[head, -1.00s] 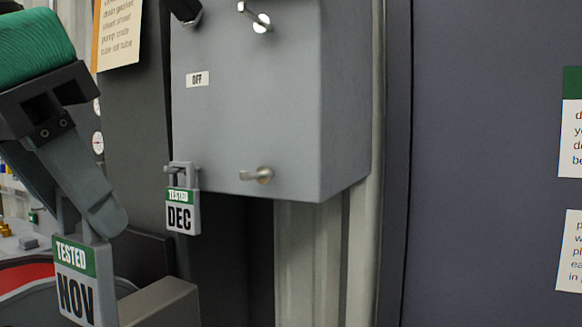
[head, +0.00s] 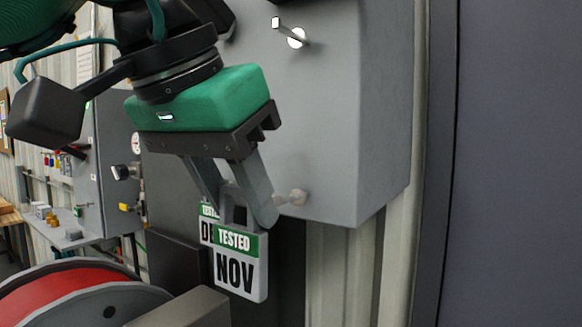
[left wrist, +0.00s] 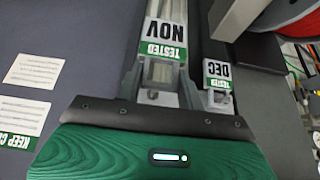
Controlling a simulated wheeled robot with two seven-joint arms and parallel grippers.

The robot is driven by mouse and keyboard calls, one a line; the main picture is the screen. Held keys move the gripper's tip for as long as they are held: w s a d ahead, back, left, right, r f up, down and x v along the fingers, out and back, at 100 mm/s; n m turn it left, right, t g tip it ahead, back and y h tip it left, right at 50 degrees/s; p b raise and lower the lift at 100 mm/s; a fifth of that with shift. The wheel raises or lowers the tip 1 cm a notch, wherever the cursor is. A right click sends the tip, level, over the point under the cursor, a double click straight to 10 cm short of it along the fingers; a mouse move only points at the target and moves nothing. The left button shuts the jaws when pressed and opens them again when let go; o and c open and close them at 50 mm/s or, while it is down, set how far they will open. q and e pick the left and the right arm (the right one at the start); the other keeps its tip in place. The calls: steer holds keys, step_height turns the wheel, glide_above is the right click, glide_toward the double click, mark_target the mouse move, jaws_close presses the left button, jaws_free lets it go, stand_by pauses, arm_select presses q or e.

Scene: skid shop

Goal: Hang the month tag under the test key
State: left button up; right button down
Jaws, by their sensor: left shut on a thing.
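My left gripper (head: 243,212) is shut on the top loop of the NOV tag (head: 238,270), a white plate with a green TESTED band. The tag hangs upright below the fingers and also shows in the left wrist view (left wrist: 163,35). Behind it and partly hidden is the DEC tag (head: 205,230), also in the left wrist view (left wrist: 217,72). A key-like lever in a round white fitting (head: 296,38), perhaps the test key, is high on the grey box (head: 345,110). Below it a metal hook (head: 293,198) juts out just right of my fingertips, apart from the tag.
A red reel (head: 70,295) stands at the lower left, with a grey ledge (head: 185,312) beside it. A shelf of small parts (head: 70,238) is farther left. The dark panel (head: 515,160) at right is flat and clear.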

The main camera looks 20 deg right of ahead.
mark_target(290, 196)
arm_select(q)
steer(key=w+d, duration=0.1)
steer(key=w+d+p, duration=0.1)
steer(key=d, duration=0.1)
steer(key=shift+w+d+r, duration=0.1)
steer(key=shift+w+d, duration=0.2)
steer(key=shift+w, duration=0.05)
steer(key=w+d+p, duration=0.1)
steer(key=d+p, duration=0.1)
steer(key=w+d+p, duration=0.1)
steer(key=shift+w+d+f, duration=0.2)
steer(key=shift+w+f, duration=0.1)
steer(key=shift+w, duration=0.05)
steer(key=shift+f, duration=0.25)
steer(key=shift+s+a+f, duration=0.1)
steer(key=shift+a, duration=0.2)
steer(key=shift+d+f, duration=0.15)
steer(key=shift+f, duration=0.1)
steer(key=o, duration=0.7)
steer(key=shift+o, duration=0.3)
